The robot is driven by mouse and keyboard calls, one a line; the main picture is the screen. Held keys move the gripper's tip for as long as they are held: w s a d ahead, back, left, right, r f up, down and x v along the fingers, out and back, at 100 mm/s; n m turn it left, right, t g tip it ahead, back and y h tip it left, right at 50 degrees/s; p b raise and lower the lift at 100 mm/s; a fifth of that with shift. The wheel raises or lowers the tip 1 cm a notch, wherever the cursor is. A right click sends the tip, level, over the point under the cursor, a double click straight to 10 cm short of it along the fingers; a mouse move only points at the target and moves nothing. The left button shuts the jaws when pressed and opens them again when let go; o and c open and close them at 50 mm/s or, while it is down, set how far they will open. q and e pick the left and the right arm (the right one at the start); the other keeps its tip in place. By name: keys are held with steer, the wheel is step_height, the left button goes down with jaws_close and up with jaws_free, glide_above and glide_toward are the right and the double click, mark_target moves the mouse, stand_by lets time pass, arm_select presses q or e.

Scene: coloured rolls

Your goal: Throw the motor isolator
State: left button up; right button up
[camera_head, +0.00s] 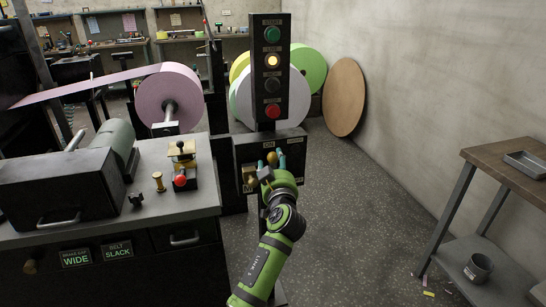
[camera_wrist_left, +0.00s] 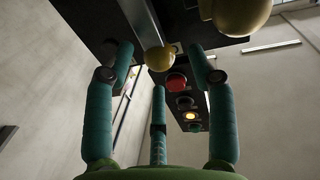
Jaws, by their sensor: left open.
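A dark control box (camera_head: 243,153) stands on a post under a column of lamps and buttons. My left gripper (camera_head: 272,162) is open at the front of the box. In the wrist view, the teal fingers of the left gripper (camera_wrist_left: 160,57) stand apart around a yellow knob (camera_wrist_left: 158,59), with no clear contact. A larger brass-yellow knob (camera_wrist_left: 240,14) is at the upper right; a brass handle (camera_head: 249,180) shows left of the gripper in the head view. My right gripper is not in view.
The lamp column (camera_head: 271,70) has a lit yellow lamp (camera_head: 272,61) and a red button (camera_head: 273,111). A machine bench (camera_head: 110,232) with a pink roll (camera_head: 160,92) behind it is at left. A side table (camera_head: 505,165) stands right; the floor between is mostly clear.

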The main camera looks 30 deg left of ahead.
mark_target(273, 161)
arm_select(q)
steer(key=shift+p+x, duration=0.3)
steer(key=shift+x, duration=1.65)
jaws_close()
